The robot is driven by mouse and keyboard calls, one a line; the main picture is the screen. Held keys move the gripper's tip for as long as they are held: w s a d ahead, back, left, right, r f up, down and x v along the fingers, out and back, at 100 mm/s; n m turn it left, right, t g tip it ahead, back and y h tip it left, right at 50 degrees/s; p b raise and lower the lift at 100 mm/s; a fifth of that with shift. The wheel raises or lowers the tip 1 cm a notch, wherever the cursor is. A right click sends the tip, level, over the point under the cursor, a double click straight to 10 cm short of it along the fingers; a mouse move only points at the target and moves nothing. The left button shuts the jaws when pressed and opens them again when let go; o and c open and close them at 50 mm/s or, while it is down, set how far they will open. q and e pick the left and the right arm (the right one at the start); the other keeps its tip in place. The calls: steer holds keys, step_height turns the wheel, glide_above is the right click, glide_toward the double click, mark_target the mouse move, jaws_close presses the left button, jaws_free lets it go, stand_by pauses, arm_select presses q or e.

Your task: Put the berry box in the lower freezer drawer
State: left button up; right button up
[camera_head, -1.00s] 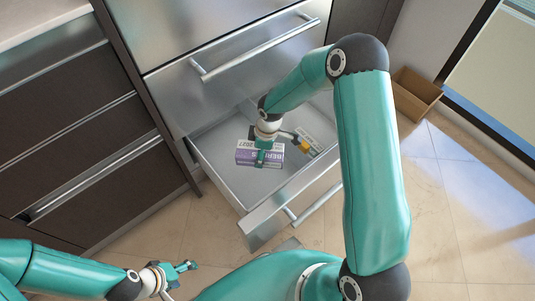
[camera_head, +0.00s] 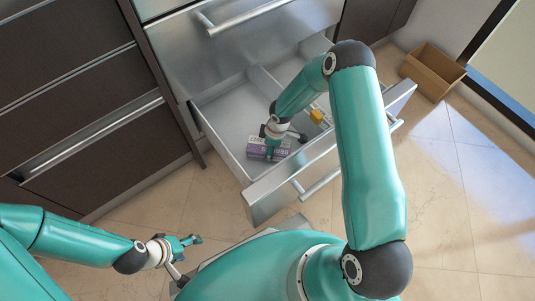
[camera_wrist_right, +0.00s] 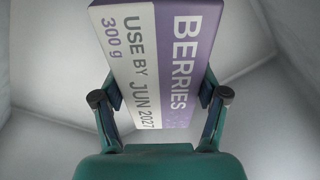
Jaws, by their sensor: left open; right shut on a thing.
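The lower freezer drawer (camera_head: 258,205) is pulled open in the head view. The purple and white berry box (camera_head: 256,149) is inside its outline, near the front left part. My right gripper (camera_head: 272,153) reaches down into the drawer and is shut on the box. In the right wrist view the berry box (camera_wrist_right: 180,62) sits between the two fingers (camera_wrist_right: 160,98), its BERRIES label showing, with pale drawer walls around it. I cannot tell whether the box touches the drawer floor. My left gripper (camera_head: 190,241) is open and empty, outside the drawer at lower left.
A small yellow item (camera_head: 317,116) shows in the drawer's right part, partly behind my right arm. A closed drawer with a bar handle (camera_head: 245,17) is above. Dark cabinets (camera_head: 75,100) stand at left. An open cardboard box (camera_head: 432,72) is on the floor at right.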

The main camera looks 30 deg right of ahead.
steer(key=shift+f+b, duration=0.6)
steer(key=shift+f, duration=1.2)
steer(key=shift+f, duration=0.15)
steer(key=o, duration=1.4)
steer(key=r+p, duration=0.1)
steer(key=r, duration=0.3)
steer(key=d+r+p, duration=0.1)
steer(key=r+p, duration=0.1)
steer(key=r, duration=0.2)
steer(key=s+r+p, duration=0.1)
steer(key=r+p, duration=0.1)
steer(key=r, duration=0.2)
steer(key=shift+d, duration=0.25)
steer(key=shift+r, duration=0.1)
